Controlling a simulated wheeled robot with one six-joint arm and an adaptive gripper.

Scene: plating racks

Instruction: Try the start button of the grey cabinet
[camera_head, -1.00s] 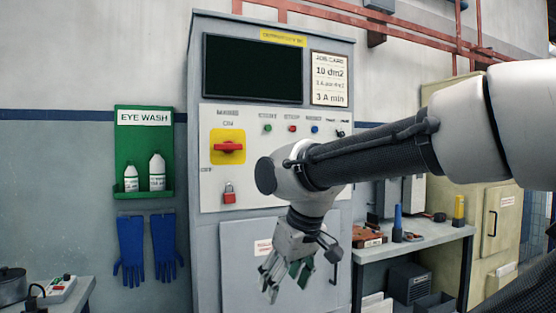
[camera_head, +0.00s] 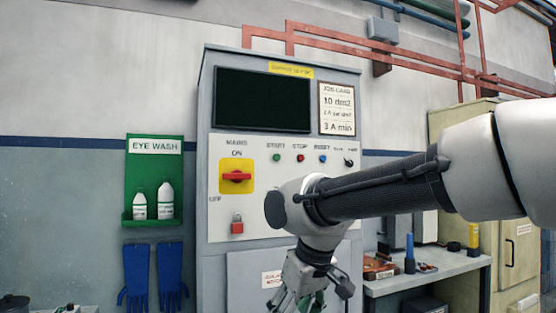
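The grey cabinet (camera_head: 208,120) stands in the middle against the wall, with a dark blank screen (camera_head: 262,100) at the top. On its pale panel, the green start button (camera_head: 276,157) sits under a START label, left of a red stop button (camera_head: 300,158) and a blue button (camera_head: 322,158).
A green eye wash station (camera_head: 152,180) with two white bottles and blue gloves (camera_head: 153,277) hang left of the cabinet. A bench (camera_head: 425,283) with tools stands right, beside a beige cabinet (camera_head: 513,250). My arm crosses the panel's lower right.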

